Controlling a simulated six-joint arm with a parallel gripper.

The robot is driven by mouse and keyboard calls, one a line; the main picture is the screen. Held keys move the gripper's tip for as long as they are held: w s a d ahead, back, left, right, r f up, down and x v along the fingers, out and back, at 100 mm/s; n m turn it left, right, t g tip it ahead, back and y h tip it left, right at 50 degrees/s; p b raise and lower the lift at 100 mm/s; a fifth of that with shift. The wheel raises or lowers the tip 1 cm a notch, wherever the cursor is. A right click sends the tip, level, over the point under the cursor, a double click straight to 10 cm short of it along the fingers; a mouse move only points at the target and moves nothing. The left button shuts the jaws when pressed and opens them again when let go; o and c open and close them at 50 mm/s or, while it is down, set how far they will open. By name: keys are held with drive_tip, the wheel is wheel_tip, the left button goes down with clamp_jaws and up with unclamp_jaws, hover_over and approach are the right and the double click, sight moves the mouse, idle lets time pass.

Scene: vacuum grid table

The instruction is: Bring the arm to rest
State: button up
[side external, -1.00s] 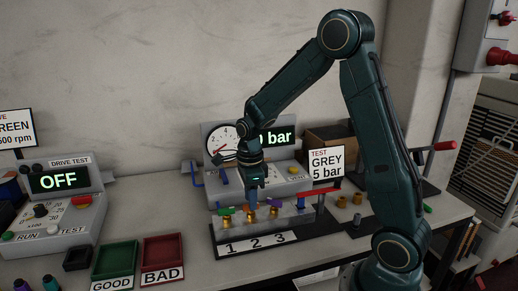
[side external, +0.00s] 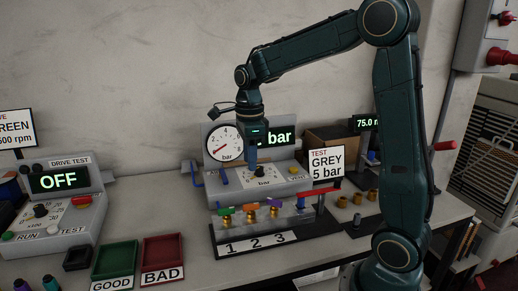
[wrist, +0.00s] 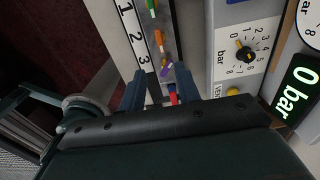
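My gripper (side external: 252,166) hangs pointing down above the numbered test stand (side external: 290,229), in front of the pressure panel, clear of the valves. In the wrist view its two fingers (wrist: 158,80) are spread apart with nothing held between them. Below stand small brass valves with a green handle (side external: 224,211), an orange handle (side external: 250,206) and a purple handle (side external: 272,202). A red lever (side external: 319,191) is at the stand's right end.
The pressure panel has a round gauge (side external: 224,144), a dial and a display reading 0 bar (wrist: 297,89). Green (side external: 115,260) and red (side external: 163,251) trays and the drive tester (side external: 62,207) are left. Space above the table is open.

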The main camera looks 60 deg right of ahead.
idle(0.3)
drive_tip(key=s+a+r+n+t, duration=0.2)
drive_tip(key=s+a+n, duration=0.3)
drive_tip(key=s+n, duration=0.4)
drive_tip(key=s+a+r+n+t, duration=0.2)
drive_tip(key=s+a+n, duration=0.3)
drive_tip(key=s+n, duration=0.5)
drive_tip(key=shift+a+r+n+t, duration=0.15)
drive_tip(key=shift+r+n+t, duration=0.45)
drive_tip(key=shift+n, duration=3.5)
drive_tip(key=shift+f, duration=0.15)
